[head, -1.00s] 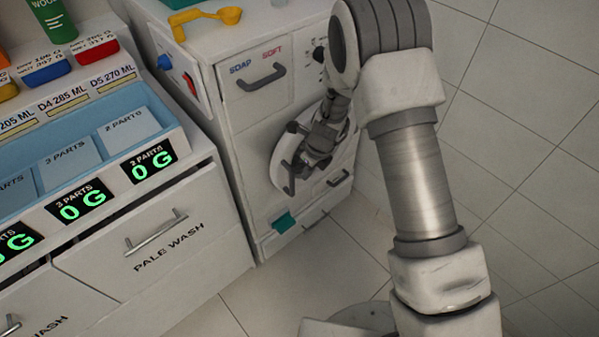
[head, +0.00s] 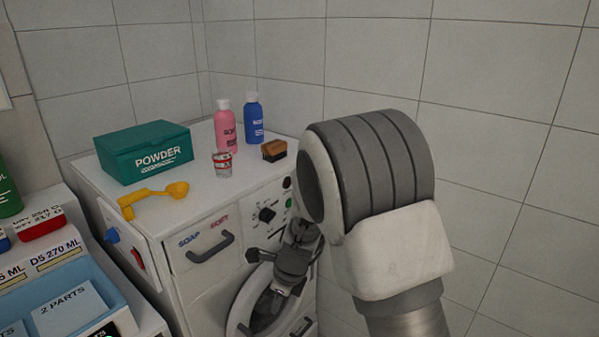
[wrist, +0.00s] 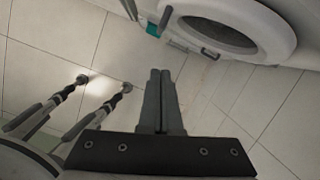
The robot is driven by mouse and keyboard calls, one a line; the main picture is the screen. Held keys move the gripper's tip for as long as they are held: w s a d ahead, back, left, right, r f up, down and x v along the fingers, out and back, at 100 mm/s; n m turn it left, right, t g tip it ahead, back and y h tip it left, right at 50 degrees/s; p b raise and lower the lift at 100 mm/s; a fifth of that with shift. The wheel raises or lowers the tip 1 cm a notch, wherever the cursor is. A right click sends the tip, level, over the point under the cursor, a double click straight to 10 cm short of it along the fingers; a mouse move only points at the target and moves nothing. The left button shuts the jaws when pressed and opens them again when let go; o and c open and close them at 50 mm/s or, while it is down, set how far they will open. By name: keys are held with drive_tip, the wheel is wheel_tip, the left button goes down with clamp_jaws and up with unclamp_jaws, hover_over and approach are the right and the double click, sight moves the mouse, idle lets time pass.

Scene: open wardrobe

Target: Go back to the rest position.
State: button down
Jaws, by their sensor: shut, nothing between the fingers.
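My gripper (wrist: 160,75) shows in the wrist view with its two fingers together and nothing between them. It points over the tiled floor, with the washing machine's round door (wrist: 225,22) beyond it at the upper right. In the head view my gripper is in front of the washing machine (head: 190,265), close to the round door (head: 243,300). I cannot tell there whether it touches the machine. My arm's large grey and white joint hides part of the machine's right side.
A blue tray (head: 85,300) is at the lower left. Tiled walls stand behind.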

drive_tip(key=s+d+r+n+t+p, duration=0.1)
drive_tip(key=s+d+r+n, duration=0.25)
drive_tip(key=r, duration=0.35)
drive_tip(key=s+d+r+n+p, duration=0.1)
drive_tip(key=s+d+r+n, duration=0.2)
drive_tip(key=r, duration=0.4)
drive_tip(key=s+d+r+n+t, duration=0.1)
drive_tip(key=s+d+r+n, duration=0.1)
drive_tip(key=d+r+n, duration=0.4)
drive_tip(key=s+d+r+n+t+h+p, duration=0.1)
drive_tip(key=s+d+r+n, duration=0.2)
drive_tip(key=s, duration=0.4)
drive_tip(key=s+d+r+n+t+h+p, duration=0.1)
drive_tip(key=s+d+r+n, duration=0.3)
drive_tip(key=s+r+n, duration=0.2)
drive_tip(key=shift+s+h+p, duration=0.3)
drive_tip(key=shift+s+h, duration=0.1)
drive_tip(key=shift+s, duration=0.1)
drive_tip(key=shift+d, duration=0.1)
